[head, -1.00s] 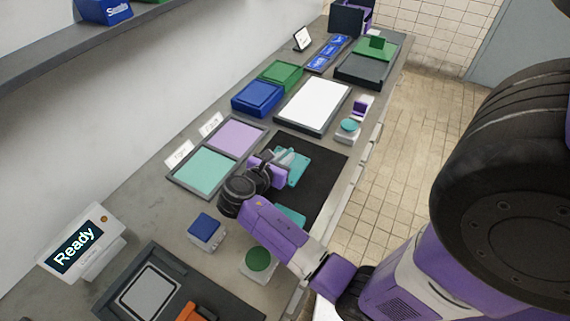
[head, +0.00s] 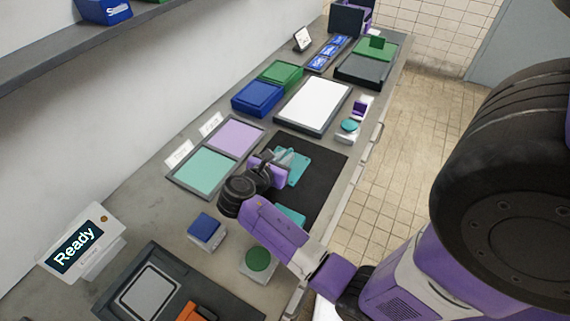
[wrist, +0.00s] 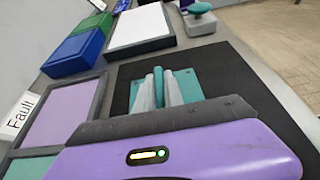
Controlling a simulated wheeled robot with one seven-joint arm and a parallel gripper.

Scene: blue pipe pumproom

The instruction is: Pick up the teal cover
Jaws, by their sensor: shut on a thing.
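The teal cover (head: 297,167) is a flat plate with small holes at its corners and an upright grip, lying on a black mat (head: 322,183). It also shows in the wrist view (wrist: 188,83). My gripper (wrist: 159,88) is shut on the cover's upright grip, with one pale finger on each side. In the head view my gripper (head: 281,157) comes in over the cover from the left. The cover appears to be on or very close to the mat. Another teal piece (head: 292,215) lies on the mat, partly hidden by my arm.
A tray with lilac (head: 235,138) and teal (head: 203,172) panels, one labelled Fault, lies left of the mat. A white panel (head: 313,103) and blue box (head: 257,98) stand behind. Blue (head: 204,227) and green (head: 258,259) buttons are in front. The mat's right part is clear.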

